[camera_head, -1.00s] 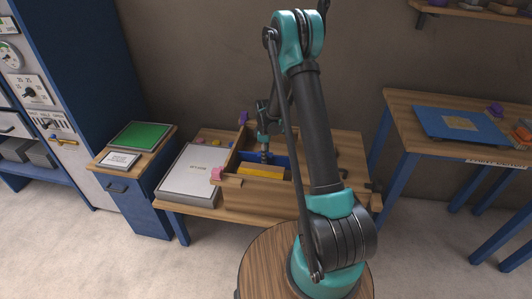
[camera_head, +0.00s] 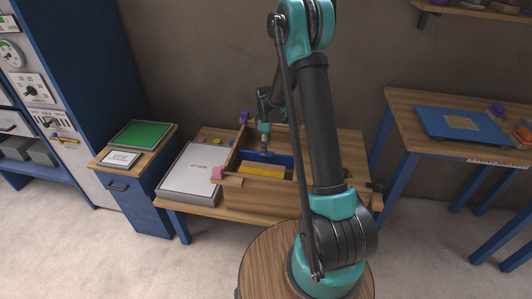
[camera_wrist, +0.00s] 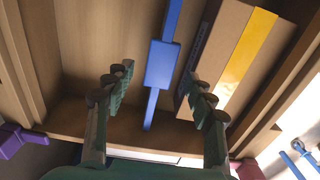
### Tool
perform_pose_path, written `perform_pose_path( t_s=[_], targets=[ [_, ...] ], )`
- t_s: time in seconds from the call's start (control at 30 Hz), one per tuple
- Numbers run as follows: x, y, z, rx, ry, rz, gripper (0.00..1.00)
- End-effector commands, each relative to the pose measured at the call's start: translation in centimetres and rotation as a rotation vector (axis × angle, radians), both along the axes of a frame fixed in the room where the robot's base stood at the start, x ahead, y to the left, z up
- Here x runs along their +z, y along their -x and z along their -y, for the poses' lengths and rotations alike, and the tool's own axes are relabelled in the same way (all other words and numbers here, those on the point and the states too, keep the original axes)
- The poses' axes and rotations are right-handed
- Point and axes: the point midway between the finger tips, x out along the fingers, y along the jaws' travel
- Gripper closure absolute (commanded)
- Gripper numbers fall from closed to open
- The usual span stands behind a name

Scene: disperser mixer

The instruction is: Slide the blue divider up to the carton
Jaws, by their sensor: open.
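The blue divider (camera_wrist: 161,63) is a thin blue strip with a wider block at its middle, inside a wooden box. It also shows in the head view (camera_head: 284,160), partly hidden by my arm. The carton (camera_wrist: 221,45), brown with a yellow strip, lies to the right of the divider in the wrist view, with a narrow gap between them. In the head view the carton (camera_head: 233,170) is on the near side of the divider. My gripper (camera_wrist: 161,88) is open and empty. Its fingers are spread on either side of the divider's line, with the block showing beyond the fingertips.
The wooden box (camera_head: 252,184) has raised walls around the divider and carton. A white-topped panel (camera_head: 194,170) lies left of it on the bench. A pink piece (camera_head: 217,172) is at the box's left corner and a purple piece (camera_head: 244,117) at its back.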

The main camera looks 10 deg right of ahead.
Motion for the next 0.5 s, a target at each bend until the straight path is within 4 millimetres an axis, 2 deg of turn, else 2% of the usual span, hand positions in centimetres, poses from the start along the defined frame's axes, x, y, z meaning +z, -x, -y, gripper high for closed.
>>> perform_pose_path(
  t_s=[0.03, 0.2, 0.33, 0.5],
  targets=[
    [1.2, 0.1, 0.0, 0.0, 0.0, 0.0, 0.45],
    [4.3, 0.1, 0.0, 0.0, 0.0, 0.0, 0.45],
    [5.9, 0.0, 0.0, 0.0, 0.0, 0.0, 0.45],
    [6.9, 0.0, 0.0, 0.0, 0.0, 0.0, 0.45]
  ],
)
